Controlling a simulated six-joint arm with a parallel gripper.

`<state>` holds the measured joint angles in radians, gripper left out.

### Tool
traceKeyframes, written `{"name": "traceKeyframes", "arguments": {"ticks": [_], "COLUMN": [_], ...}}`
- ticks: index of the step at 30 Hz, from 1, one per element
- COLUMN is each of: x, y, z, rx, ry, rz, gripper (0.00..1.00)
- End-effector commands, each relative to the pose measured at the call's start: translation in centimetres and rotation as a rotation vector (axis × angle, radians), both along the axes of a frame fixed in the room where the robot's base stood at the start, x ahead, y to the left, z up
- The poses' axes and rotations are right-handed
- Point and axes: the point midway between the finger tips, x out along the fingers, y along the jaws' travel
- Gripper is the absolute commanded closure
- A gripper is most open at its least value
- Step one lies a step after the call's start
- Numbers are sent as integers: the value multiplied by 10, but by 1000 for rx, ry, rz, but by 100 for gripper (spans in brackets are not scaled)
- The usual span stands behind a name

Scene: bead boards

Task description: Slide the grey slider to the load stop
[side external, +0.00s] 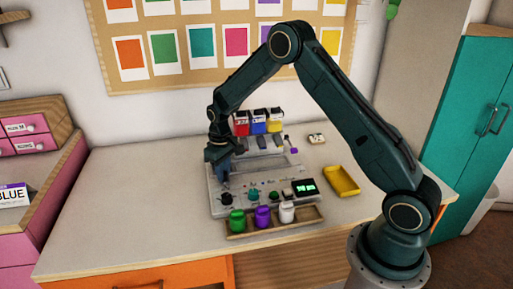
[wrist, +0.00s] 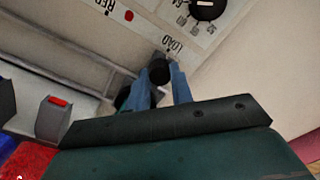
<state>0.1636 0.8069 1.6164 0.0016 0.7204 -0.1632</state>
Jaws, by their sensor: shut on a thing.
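The grey slider's dark knob (wrist: 160,71) shows between my fingertips in the wrist view. It stands right beside the LOAD lettering (wrist: 174,45) on the pale panel; whether it touches the stop I cannot tell. My gripper (wrist: 162,86) is shut on the slider, with a blue-grey finger on each side. In the side view my gripper (side external: 224,174) is low over the left end of the panel (side external: 213,204), and there its fingers hide the slider.
A wooden tray (side external: 272,227) with green, purple and white jars stands in front of the panel. Red, blue and yellow bins (side external: 258,122) stand behind it. A yellow tray (side external: 342,181) lies to the right. The table's left side is clear.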

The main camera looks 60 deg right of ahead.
Motion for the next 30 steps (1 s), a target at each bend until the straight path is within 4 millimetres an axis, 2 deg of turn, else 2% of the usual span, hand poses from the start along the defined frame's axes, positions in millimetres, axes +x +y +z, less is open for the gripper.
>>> {"name": "traceKeyframes", "arguments": {"ticks": [11,12,15,25,30], "x": [6,6,5,4,4], "y": [5,6,5,3,3], "z": [1,1,1,1,9], "rx": [4,4,3,2,1], "ry": [-11,-12,-10,-5,-5], "rz": [8,9,8,3,2], "gripper": [100,72,55,55,55]}}
